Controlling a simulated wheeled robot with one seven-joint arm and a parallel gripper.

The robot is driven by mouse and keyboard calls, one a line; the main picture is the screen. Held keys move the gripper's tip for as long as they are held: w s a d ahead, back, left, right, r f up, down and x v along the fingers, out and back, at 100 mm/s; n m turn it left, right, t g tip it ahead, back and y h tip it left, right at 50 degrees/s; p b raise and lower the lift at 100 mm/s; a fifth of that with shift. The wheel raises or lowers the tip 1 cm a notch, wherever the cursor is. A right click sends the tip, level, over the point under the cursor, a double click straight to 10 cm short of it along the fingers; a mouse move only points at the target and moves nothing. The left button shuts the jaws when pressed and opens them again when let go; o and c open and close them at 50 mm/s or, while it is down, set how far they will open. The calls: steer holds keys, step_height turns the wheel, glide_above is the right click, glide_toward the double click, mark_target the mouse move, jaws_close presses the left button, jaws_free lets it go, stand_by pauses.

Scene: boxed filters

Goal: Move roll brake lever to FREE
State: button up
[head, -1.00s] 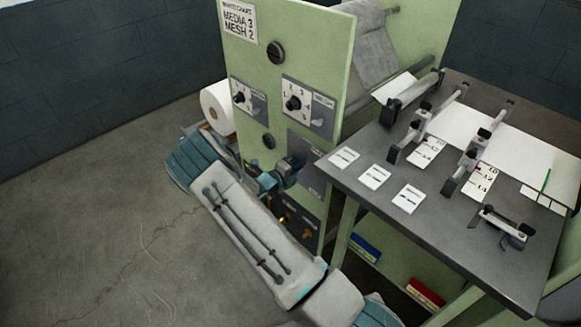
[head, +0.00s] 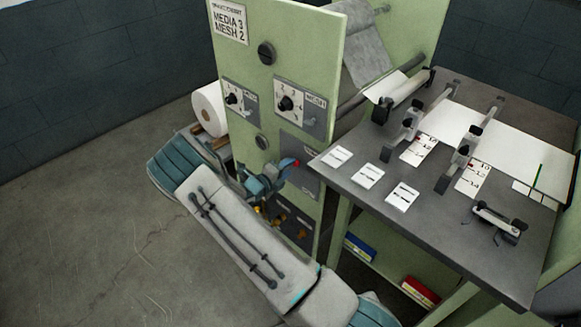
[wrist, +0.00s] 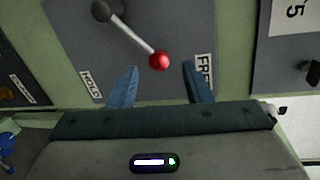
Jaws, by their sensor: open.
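The roll brake lever, a metal rod with a red ball knob (wrist: 159,60), runs from a dark pivot (wrist: 101,10) down to the right in the wrist view. It points between the HOLD label (wrist: 90,83) and the FREE label (wrist: 204,70), on the side closer to FREE. My gripper (wrist: 160,70) is open, its blue fingers to the left and right of the knob, with a gap visible on both sides. Whether the fingertips reach the knob's depth I cannot tell.
The green panel (head: 290,50) carries two dials above, left (head: 233,98) and right (head: 287,103). A grey table (head: 340,180) with cards and clamps stands close on the right. A white roll (head: 209,110) sits behind my arm. Open floor lies left.

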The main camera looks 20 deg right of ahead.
steer(key=v, duration=1.1)
steer(key=shift+a+b, duration=0.2)
steer(key=shift+b, duration=0.15)
steer(key=s+d+r+m+g+y, duration=0.35)
steer(key=s+r+m, duration=0.3)
steer(key=m, duration=0.45)
steer(key=s+d+r+m+g+y, duration=0.25)
steer(key=s+r+m+g, duration=0.3)
steer(key=s+m, duration=0.4)
steer(key=s+a+r+m+t+y, duration=0.3)
steer(key=s+r+m+y, duration=0.4)
steer(key=m, duration=1.3)
steer(key=shift+s+a+r+t+y, duration=0.3)
steer(key=shift+s+a+r, duration=0.5)
steer(key=shift+s+r, duration=1.3)
steer(key=shift+s+f, duration=0.35)
steer(key=shift+f, duration=0.05)
